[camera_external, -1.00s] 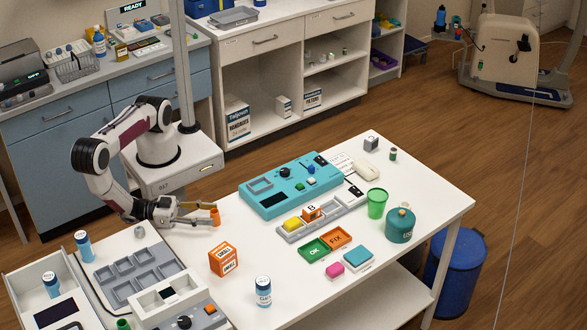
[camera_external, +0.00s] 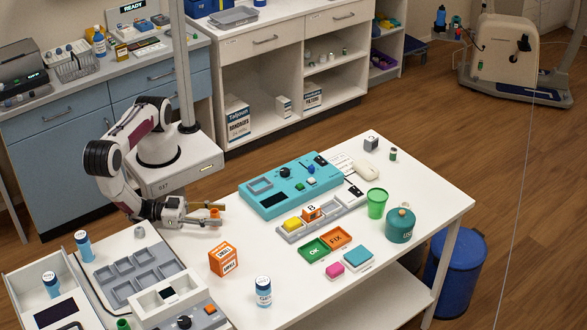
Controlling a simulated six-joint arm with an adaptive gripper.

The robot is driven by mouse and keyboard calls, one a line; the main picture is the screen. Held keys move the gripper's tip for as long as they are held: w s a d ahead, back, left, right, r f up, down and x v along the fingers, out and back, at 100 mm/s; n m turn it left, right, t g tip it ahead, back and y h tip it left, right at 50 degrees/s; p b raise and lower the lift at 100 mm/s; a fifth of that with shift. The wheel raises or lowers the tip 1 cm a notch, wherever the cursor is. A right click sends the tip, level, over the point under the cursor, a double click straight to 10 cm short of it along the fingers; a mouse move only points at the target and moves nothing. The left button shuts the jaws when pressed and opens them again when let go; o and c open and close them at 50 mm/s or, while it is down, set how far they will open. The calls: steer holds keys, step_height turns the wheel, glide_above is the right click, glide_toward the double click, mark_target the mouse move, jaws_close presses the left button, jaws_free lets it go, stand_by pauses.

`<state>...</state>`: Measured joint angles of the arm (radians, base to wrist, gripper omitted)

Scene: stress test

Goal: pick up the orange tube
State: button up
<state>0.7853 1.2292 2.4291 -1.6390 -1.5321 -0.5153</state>
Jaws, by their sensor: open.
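The orange tube (camera_external: 214,213) is small and stands upright near the left edge of the white table. My gripper (camera_external: 214,214) is low over the table, its fingers pointing right. The fingers are open and lie on either side of the tube. The near finger hides the tube's lower part, so I cannot tell whether either finger touches it.
An orange box (camera_external: 223,259) stands just in front of my gripper. A teal device (camera_external: 291,184) lies to the right, with a grey tray (camera_external: 322,218) before it. A white-capped bottle (camera_external: 263,291) stands near the front edge. Bare table lies between box and tray.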

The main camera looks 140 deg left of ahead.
steer(key=c, duration=1)
steer(key=shift+r, duration=0.2)
steer(key=shift+r, duration=1.6)
steer(key=v, duration=1.8)
